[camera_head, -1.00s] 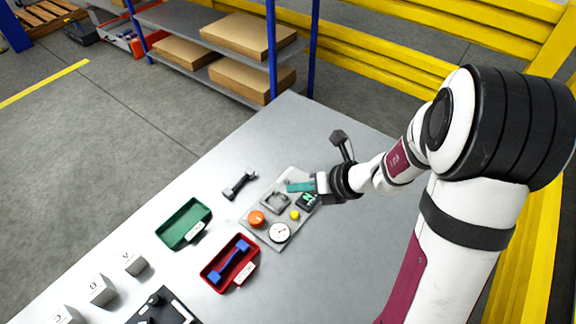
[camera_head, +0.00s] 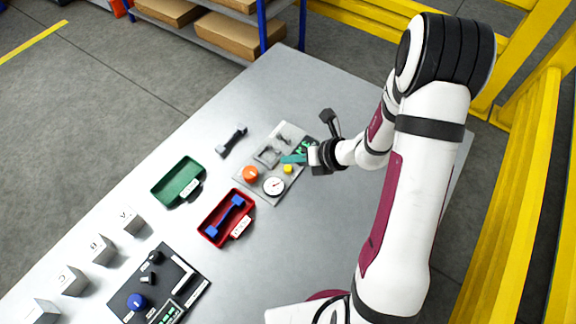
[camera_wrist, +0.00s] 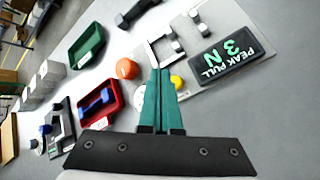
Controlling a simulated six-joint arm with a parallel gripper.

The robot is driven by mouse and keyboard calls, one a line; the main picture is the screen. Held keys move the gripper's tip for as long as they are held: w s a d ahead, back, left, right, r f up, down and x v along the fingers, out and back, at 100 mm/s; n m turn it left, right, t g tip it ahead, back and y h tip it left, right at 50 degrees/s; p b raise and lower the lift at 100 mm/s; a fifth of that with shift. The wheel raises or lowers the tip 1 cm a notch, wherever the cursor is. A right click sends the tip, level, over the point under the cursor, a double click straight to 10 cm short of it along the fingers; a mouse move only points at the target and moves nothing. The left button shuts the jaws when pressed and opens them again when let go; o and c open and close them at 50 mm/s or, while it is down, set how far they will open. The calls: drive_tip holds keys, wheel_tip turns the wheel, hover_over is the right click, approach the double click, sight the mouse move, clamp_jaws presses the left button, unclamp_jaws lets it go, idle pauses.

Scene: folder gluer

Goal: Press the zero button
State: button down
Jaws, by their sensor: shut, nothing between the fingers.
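A grey panel (camera_head: 263,187) lies on the table. It carries a yellow button (camera_head: 288,169), an orange knob (camera_head: 251,173), a round white gauge (camera_head: 273,186) and a dark display (camera_head: 306,146). In the wrist view the display (camera_wrist: 232,54) reads "PEAK PULL 3 N". No label is readable on the yellow button, which also shows in the wrist view (camera_wrist: 177,82) just right of the fingertips. My gripper (camera_head: 284,158) is shut and empty, its teal fingers over the panel beside the yellow button. I cannot tell any contact. The fingers partly hide the gauge in the wrist view.
A grey bracket (camera_head: 267,155) stands on the panel near the fingertips. A dark dumbbell-shaped part (camera_head: 232,141), a green tray (camera_head: 163,193) and a red tray (camera_head: 207,229) holding a blue part lie left. A black console (camera_head: 125,297) lies nearer. Table right of the panel is clear.

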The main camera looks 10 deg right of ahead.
drive_tip(key=shift+f, duration=0.65)
drive_tip(key=shift+f, duration=0.1)
idle(1.5)
drive_tip(key=shift+f, duration=0.3)
drive_tip(key=shift+f, duration=0.45)
idle(0.5)
idle(0.3)
drive_tip(key=shift+r, duration=0.9)
wheel_tip(320, 180, up, 5)
